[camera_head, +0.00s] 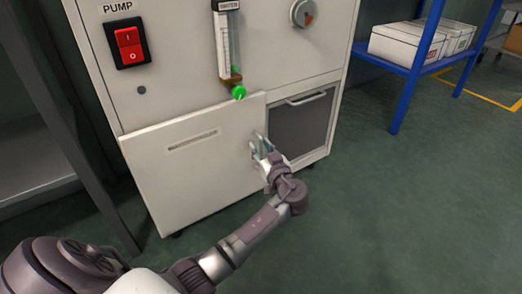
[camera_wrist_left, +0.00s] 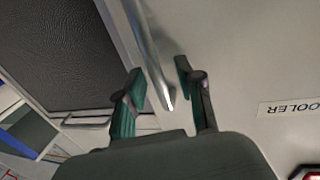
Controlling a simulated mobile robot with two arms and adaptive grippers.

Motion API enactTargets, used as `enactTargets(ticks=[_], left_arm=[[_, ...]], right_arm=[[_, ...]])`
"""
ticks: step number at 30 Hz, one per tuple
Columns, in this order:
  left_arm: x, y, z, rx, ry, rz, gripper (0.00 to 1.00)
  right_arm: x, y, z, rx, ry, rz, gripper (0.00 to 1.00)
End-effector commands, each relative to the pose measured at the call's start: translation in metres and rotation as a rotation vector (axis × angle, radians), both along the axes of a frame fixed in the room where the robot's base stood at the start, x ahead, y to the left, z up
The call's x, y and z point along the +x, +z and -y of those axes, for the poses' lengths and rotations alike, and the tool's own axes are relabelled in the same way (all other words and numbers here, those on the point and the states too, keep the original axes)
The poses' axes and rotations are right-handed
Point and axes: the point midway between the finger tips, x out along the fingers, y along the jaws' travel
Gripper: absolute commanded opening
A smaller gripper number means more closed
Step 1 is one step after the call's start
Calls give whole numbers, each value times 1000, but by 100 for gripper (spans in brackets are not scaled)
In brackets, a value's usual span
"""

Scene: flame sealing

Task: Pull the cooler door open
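The cooler door (camera_head: 190,170) is a pale grey panel low on the front of the cabinet. In the left wrist view its face carries a COOLER label (camera_wrist_left: 288,107). Its bar-shaped metal handle (camera_wrist_left: 150,55) is near the door's right edge in the head view. My left gripper (camera_head: 260,145) is at that handle, partly hiding it. In the left wrist view its two green-padded fingers (camera_wrist_left: 158,92) are apart, one on each side of the handle's end, with gaps showing. I cannot tell whether the door is slightly ajar. My right gripper is out of view.
A dark panel with its own handle (camera_head: 305,98) is right of the door. Above are a red PUMP switch (camera_head: 129,44), a flow tube with green knob (camera_head: 239,91) and a dial (camera_head: 303,12). A blue shelf (camera_head: 410,75) stands right. The green floor (camera_head: 400,210) in front is clear.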

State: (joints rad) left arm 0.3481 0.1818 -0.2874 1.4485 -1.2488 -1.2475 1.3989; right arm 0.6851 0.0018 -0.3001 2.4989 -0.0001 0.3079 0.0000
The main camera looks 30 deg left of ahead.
Motion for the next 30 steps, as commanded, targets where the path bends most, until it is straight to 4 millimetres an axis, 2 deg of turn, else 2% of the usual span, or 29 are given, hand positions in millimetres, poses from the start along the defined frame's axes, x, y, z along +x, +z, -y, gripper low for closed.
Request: enactTargets(ticks=[7, 14, 30], left_arm=[[0, 0, -1, 0, 0, 0, 37], [0, 0, 0, 0, 0, 0, 0], [-2, -1, 3, -1, -20, -2, 0]], right_arm=[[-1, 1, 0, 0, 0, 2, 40], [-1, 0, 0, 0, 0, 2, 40], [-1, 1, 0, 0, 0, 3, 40]])
